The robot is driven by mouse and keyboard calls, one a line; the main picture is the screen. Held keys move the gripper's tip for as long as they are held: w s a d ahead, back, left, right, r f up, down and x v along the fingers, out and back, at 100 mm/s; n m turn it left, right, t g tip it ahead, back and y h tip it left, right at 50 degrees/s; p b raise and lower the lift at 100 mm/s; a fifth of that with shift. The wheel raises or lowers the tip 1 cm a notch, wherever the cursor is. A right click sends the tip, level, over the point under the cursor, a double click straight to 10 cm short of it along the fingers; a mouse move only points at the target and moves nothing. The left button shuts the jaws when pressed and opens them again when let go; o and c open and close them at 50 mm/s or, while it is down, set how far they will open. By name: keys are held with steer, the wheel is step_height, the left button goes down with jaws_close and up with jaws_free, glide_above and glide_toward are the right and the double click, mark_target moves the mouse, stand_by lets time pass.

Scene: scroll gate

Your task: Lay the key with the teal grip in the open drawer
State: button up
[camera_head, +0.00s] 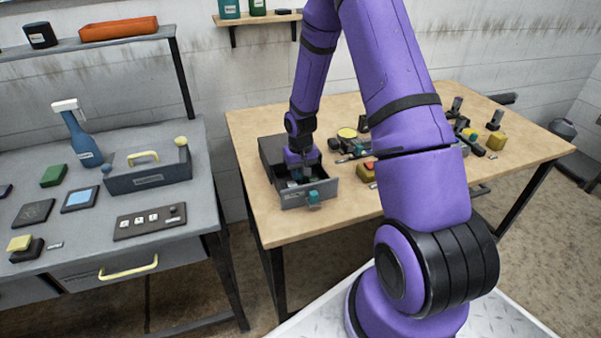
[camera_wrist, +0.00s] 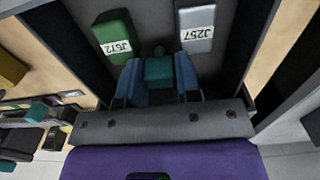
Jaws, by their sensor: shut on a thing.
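My gripper (camera_head: 301,174) reaches down into the open drawer (camera_head: 325,190) of a small dark cabinet on the wooden table. In the wrist view my gripper (camera_wrist: 159,84) has its two blue fingers shut on the teal grip of the key (camera_wrist: 159,71). A short dark part shows beyond the grip; the rest of the key is hidden. The key is between the drawer's side walls, over its grey floor (camera_wrist: 157,20). I cannot tell whether it touches the floor. A green tag block labelled J572 (camera_wrist: 117,36) and a grey one labelled J257 (camera_wrist: 196,30) lie in the drawer.
The drawer front bears a teal knob (camera_head: 314,197). The dark cabinet (camera_head: 272,150) stands behind the drawer. Several small items, including a yellow block (camera_head: 497,141), lie on the wooden table (camera_head: 258,205) to the right. A grey bench (camera_head: 85,255) with a caddy (camera_head: 148,176) stands at left.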

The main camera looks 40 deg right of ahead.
steer(key=shift+s+a+f, duration=0.1)
steer(key=shift+s+f, duration=0.1)
steer(key=shift+f, duration=0.1)
